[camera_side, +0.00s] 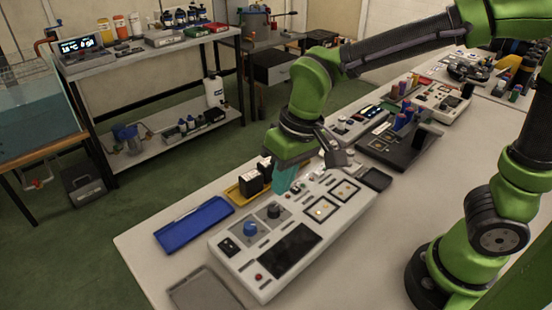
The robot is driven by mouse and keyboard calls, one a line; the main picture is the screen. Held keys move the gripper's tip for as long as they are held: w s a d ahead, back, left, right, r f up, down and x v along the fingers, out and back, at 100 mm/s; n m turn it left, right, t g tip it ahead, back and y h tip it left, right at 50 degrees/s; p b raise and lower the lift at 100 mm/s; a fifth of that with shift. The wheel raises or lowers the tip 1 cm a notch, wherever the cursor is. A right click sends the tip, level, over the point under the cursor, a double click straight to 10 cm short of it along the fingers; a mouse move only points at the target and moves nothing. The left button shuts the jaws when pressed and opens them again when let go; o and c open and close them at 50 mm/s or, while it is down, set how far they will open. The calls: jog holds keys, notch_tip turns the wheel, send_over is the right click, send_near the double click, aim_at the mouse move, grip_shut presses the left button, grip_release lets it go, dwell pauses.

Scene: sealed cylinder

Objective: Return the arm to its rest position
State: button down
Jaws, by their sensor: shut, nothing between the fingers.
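My arm is green and black and reaches in from the right. My gripper (285,180) points down over the back edge of the white control panel (228,243) on the table. Its fingertips are small and partly hidden, and they look close together with nothing held. The panel carries a blue knob (250,229), a dark knob (273,211), a dark screen (290,250) and square lit pads (321,209). I cannot tell whether the gripper touches the panel.
A blue tray (194,224) and a yellow tray with black blocks (250,182) lie left of the gripper. A grey tray (205,291) is at the front. A dark rack with coloured cylinders (398,148) stands behind. The table right of the panel (385,225) is clear.

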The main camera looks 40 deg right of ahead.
jog(key=s+d+r+m+t, duration=0.2)
jog(key=s+d+r, duration=0.1)
jog(key=d, duration=0.3)
jog(key=s+d+r+m+t, duration=0.2)
jog(key=s+d+r+t, duration=0.1)
jog(key=d, duration=0.4)
jog(key=shift+s+d+r+t, duration=0.2)
jog(key=shift+s+r+t, duration=0.15)
jog(key=shift+s, duration=0.4)
jog(key=w+a+f+n+g, duration=0.1)
jog(key=w+a+n+g, duration=0.2)
jog(key=a+n, duration=0.4)
jog(key=w+a+f+n+g+h, duration=0.1)
jog(key=w+a+f+n+g, duration=0.1)
jog(key=w+a+n, duration=0.4)
jog(key=w+a+f+n+g+h, duration=0.1)
jog(key=w+a+n+g, duration=0.3)
jog(key=a+n, duration=0.5)
jog(key=shift+w+a+f, duration=0.45)
jog(key=shift+a, duration=0.25)
